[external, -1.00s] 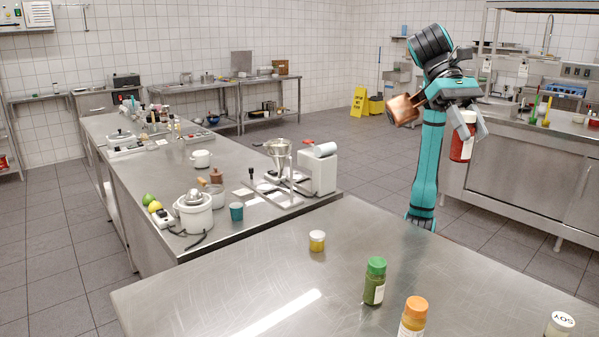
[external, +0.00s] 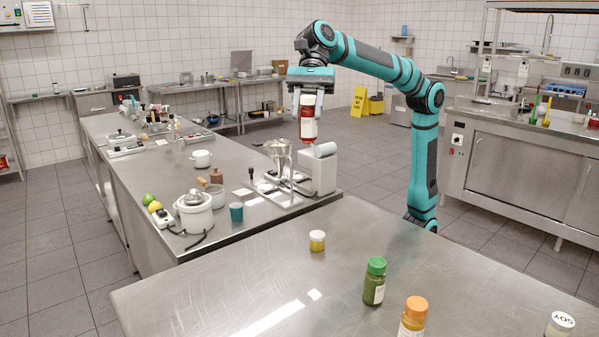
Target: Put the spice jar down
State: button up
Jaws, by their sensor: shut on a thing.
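My gripper (external: 308,100) points down and is shut on a red spice jar (external: 308,123) with a pale label. The jar hangs upright in the air. In the picture it appears just above the white machine with the metal bowl, on the far counter. I cannot tell how far the jar is from that machine in depth. The gripper's fingers cover the upper sides of the jar.
The near steel table (external: 230,290) carries a small yellow jar (external: 317,241), a green-capped jar (external: 375,281), an orange-capped jar (external: 413,318) and a white-lidded jar (external: 560,324). Its left part is bare. The white machine (external: 318,172) stands on the crowded far counter (external: 140,205).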

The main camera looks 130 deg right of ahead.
jog(key=s+d+m+t+h, duration=0.2)
jog(key=d+m+h, duration=0.35)
jog(key=d, duration=3.45)
jog(key=s+d+m+h, duration=0.1)
jog(key=s+d+m, duration=0.1)
jog(key=s+d, duration=0.75)
jog(key=s+d+f+m+h, duration=0.1)
jog(key=s+d+m+h, duration=0.3)
jog(key=d, duration=1)
jog(key=s+d+m+y, duration=0.1)
jog(key=s+d, duration=0.8)
jog(key=d, duration=0.3)
jog(key=shift+g, duration=0.3)
jog(key=f, duration=2.7)
jog(key=shift+w+a+f, duration=0.25)
jog(key=shift+f, duration=0.1)
jog(key=o, duration=1)
jog(key=shift+f, duration=0.15)
jog(key=shift+o, duration=0.2)
